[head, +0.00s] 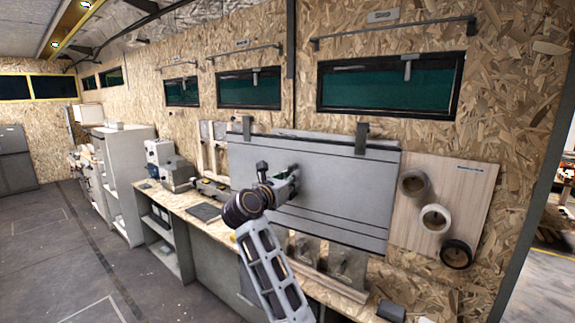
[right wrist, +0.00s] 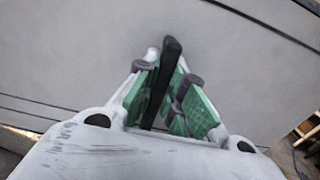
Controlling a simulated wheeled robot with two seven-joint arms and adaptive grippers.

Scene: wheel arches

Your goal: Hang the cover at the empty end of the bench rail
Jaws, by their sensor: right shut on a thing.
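The cover (head: 330,200) is a large flat grey panel with dark lines along it. Two dark hooks, a left hook (head: 246,127) and a right hook (head: 362,138), stand up at its top edge. My right gripper (head: 291,183) is in front of the cover's left half. In the right wrist view its green-padded fingers (right wrist: 168,95) are shut on a black bar-like handle (right wrist: 160,84) on the grey face, which fills most of that view. A thin pale edge shows behind the cover's top; I cannot tell whether it is the rail or whether the hooks bear on it. My left gripper is out of view.
The wooden bench (head: 205,222) runs along the chipboard wall under the cover, with grey machines (head: 170,168) at its left. A pale board (head: 475,190) with tape rolls (head: 435,217) is right of the cover. Windows (head: 390,85) are above. Floor (head: 60,250) at left is clear.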

